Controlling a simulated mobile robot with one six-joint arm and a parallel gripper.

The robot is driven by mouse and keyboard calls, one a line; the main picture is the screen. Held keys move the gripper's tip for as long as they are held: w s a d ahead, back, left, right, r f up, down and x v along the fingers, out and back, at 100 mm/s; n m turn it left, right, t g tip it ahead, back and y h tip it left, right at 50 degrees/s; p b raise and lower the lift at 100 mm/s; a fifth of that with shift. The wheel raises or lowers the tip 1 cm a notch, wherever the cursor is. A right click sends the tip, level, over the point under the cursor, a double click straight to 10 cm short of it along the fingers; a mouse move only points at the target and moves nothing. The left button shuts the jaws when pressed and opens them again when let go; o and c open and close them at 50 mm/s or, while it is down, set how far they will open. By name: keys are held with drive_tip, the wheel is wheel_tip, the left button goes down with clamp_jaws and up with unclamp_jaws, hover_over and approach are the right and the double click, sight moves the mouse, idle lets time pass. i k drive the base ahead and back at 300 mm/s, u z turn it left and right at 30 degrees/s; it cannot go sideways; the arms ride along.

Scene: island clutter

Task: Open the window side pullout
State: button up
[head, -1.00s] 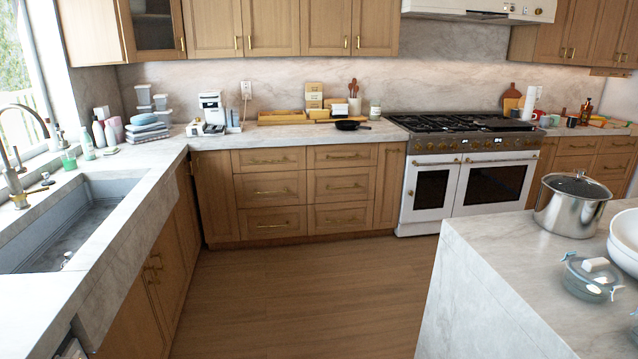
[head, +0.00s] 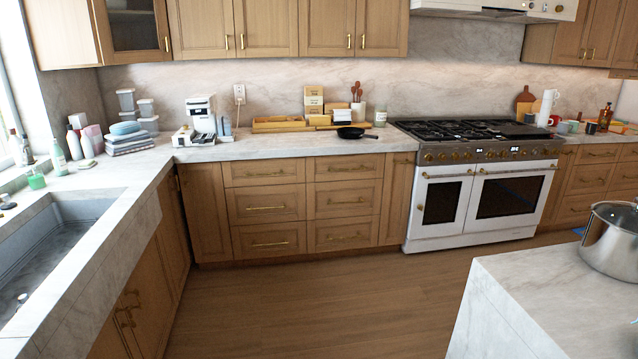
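Two narrow wooden panels flank the drawer stacks under the back counter. The one nearer the window, the left panel (head: 205,213), sits flush with the drawer fronts and looks closed. Its left edge meets the corner by the sink cabinets. The other narrow panel (head: 396,205) stands beside the stove and also looks closed. Between them are drawers with brass bar handles, such as the middle left drawer (head: 265,206), all shut. I cannot clearly make out a handle on the left panel. My gripper is not in view.
The wooden floor (head: 310,300) is clear up to the drawers. The sink counter (head: 105,240) bounds the left, with the sink (head: 60,245) in it. The marble island (head: 545,300), bearing a steel pot (head: 612,245), bounds the right. The white stove (head: 480,195) stands at back right.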

sight(399, 166)
drive_tip(key=i, duration=3.6)
drive_tip(key=u, duration=0.3)
